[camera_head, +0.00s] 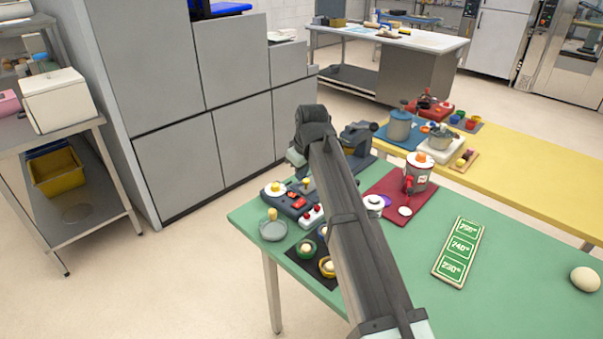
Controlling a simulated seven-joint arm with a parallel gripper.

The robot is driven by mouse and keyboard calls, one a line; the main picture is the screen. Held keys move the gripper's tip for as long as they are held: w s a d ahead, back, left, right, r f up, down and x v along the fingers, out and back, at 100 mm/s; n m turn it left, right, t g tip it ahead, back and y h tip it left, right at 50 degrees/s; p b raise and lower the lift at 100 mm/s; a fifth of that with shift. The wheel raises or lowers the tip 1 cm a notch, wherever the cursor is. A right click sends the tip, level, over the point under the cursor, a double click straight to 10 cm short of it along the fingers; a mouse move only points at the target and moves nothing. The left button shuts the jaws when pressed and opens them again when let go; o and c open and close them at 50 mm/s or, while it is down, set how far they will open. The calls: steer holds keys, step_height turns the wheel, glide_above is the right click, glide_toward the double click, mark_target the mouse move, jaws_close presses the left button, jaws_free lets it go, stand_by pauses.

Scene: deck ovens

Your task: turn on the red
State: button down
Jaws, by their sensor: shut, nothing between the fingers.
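A dark box (281,203) with red buttons (299,203) sits at the left end of the green table. A pale round piece with a yellow top (275,188) is on its left side. Beside the box is a small light block with red knobs (311,216). Which of these red parts is a switch, and whether any is on, is too small to tell. My arm crosses the view from the bottom and bends above the table, covering part of the area right of the box. My gripper's fingers are hidden behind my arm.
A glass dish (273,230) and a dark mat (300,262) with small bowls stand in front. A red mat (425,211) carries a white-and-red pot (419,172). A green number board (460,252) and an egg (585,279) lie right. Much of the green table (515,278) is clear.

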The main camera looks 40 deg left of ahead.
glide_above(300, 200)
steer(key=s+d, duration=0.1)
step_height(300, 200, down, 9)
steer(key=shift+d+f, duration=0.1)
steer(key=shift+w+f, duration=0.25)
steer(key=shift+f, duration=0.55)
